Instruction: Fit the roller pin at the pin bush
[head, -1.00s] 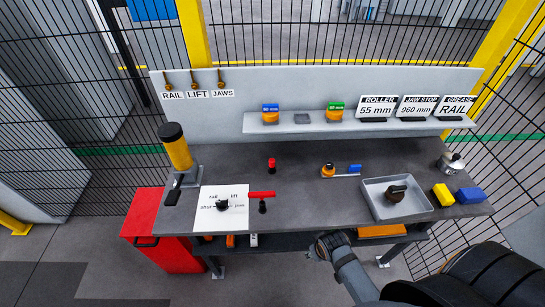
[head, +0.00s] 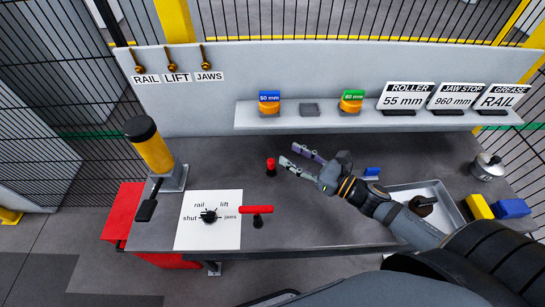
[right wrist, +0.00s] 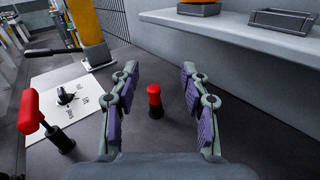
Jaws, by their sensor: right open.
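A small red-topped pin (head: 270,167) stands upright on the grey bench, left of my right gripper; I take it for the roller pin. My right gripper (head: 290,154) is open and empty, its fingers pointing left towards the pin. In the right wrist view the red-topped pin (right wrist: 154,100) shows between the two open fingers, apart from both and beyond their tips. A red T-handle (head: 256,209) stands at the bench front, beside the white dial card (head: 190,240). I cannot tell which part is the pin bush. My left gripper is out of view.
A yellow, black-capped post (head: 153,148) stands at the left. The rear shelf (head: 335,120) holds orange 50 mm and 60 mm pieces and signs. A grey tray (head: 452,200) lies right, partly behind my arm. A blue handle (head: 372,171) shows behind my gripper.

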